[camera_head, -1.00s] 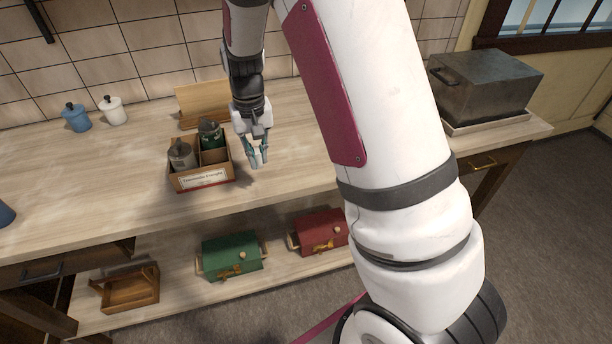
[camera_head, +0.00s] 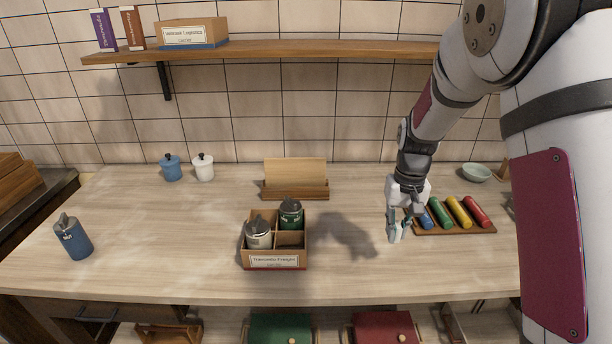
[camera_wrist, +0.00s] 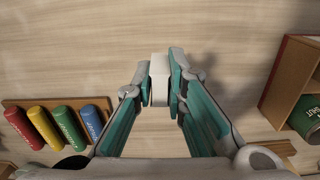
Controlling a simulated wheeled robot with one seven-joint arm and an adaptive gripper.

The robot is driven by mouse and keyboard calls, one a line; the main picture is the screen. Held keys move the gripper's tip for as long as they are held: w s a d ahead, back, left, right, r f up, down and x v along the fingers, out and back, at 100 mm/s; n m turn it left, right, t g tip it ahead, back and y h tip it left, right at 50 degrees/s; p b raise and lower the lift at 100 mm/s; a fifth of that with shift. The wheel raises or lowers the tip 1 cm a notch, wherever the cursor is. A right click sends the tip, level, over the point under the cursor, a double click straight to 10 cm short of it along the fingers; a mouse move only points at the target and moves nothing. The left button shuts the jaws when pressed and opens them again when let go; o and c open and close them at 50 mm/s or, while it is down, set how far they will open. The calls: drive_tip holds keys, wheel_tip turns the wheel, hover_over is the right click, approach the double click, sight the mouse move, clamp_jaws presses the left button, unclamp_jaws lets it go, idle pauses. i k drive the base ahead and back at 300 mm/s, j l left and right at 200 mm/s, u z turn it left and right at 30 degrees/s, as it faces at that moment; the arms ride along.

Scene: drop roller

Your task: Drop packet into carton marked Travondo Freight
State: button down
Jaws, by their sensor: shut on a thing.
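The carton marked Travondo Freight (camera_head: 275,263) stands on the counter, left of my gripper. It is open-topped with dividers. It holds a pale canister (camera_head: 258,234) and a green canister (camera_head: 291,214); other compartments look empty. My gripper (camera_head: 396,230) is over the counter near the roller tray, clear of the carton. In the wrist view my gripper (camera_wrist: 160,88) is shut on a small white block, seemingly the packet (camera_wrist: 159,78), held between the fingertips. The carton's edge (camera_wrist: 291,75) shows at the right of that view.
A tray (camera_head: 455,229) of coloured rollers lies just right of my gripper. A wooden holder (camera_head: 295,190) stands behind the carton, and a blue canister (camera_head: 74,240) stands far left. Another labelled carton (camera_head: 191,33) sits on the wall shelf (camera_head: 270,52). Counter between gripper and carton is bare.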

sight(283, 230)
drive_tip(key=i+j+z, duration=0.15)
drive_tip(key=j, duration=0.35)
drive_tip(key=i+j+z, duration=0.15)
drive_tip(key=j, duration=0.35)
drive_tip(key=j+z, duration=0.1)
drive_tip(key=j, duration=0.45)
drive_tip(key=i+j+z, duration=0.15)
drive_tip(key=j, duration=0.4)
